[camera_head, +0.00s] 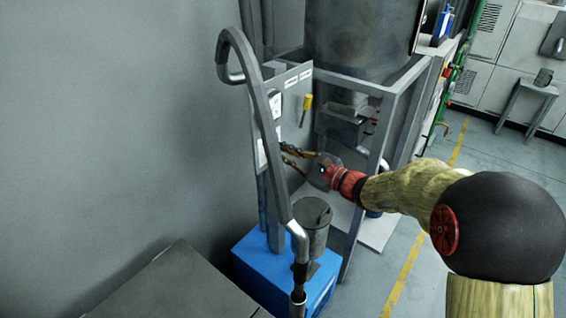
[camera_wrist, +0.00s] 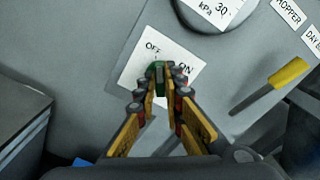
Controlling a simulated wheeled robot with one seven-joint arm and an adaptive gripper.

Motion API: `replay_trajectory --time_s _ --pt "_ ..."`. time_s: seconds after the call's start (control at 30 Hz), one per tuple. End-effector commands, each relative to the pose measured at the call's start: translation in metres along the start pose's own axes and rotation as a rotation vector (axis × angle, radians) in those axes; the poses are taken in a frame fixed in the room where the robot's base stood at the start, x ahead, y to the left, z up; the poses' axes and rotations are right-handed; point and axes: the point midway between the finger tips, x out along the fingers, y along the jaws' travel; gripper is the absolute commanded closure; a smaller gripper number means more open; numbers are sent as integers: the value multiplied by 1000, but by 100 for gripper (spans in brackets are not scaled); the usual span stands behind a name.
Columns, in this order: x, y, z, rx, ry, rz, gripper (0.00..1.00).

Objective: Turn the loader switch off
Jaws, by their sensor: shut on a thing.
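The loader switch is a small green knob (camera_wrist: 158,67) on a white plate (camera_wrist: 133,72) marked OFF at upper left and ON at right. My gripper (camera_wrist: 160,80) is shut on the knob, with its fingertips on either side of it. The fingers cover much of the knob, and I cannot tell exactly which mark it points to. In the head view my gripper (camera_head: 286,154) reaches left to the grey panel (camera_head: 292,122). The knob is too small to make out there.
A yellow-handled lever (camera_head: 306,102) is on the panel right of the switch; it also shows in the wrist view (camera_wrist: 289,73). A pressure gauge (camera_wrist: 218,8) is above the switch. A bent grey pipe (camera_head: 264,110) stands in front of the panel. Frame posts (camera_head: 378,140) stand nearby.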

Motion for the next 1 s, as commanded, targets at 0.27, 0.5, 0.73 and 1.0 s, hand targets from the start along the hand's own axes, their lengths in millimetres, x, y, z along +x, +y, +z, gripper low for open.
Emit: replay_trajectory --time_s 0.27,0.5,0.73,1.0 --pt "0 3 -3 -146 1 1 100" --pt "0 3 -3 -199 3 2 100" --pt "0 3 -2 -210 3 3 100" --pt "0 3 -2 -209 3 3 88"
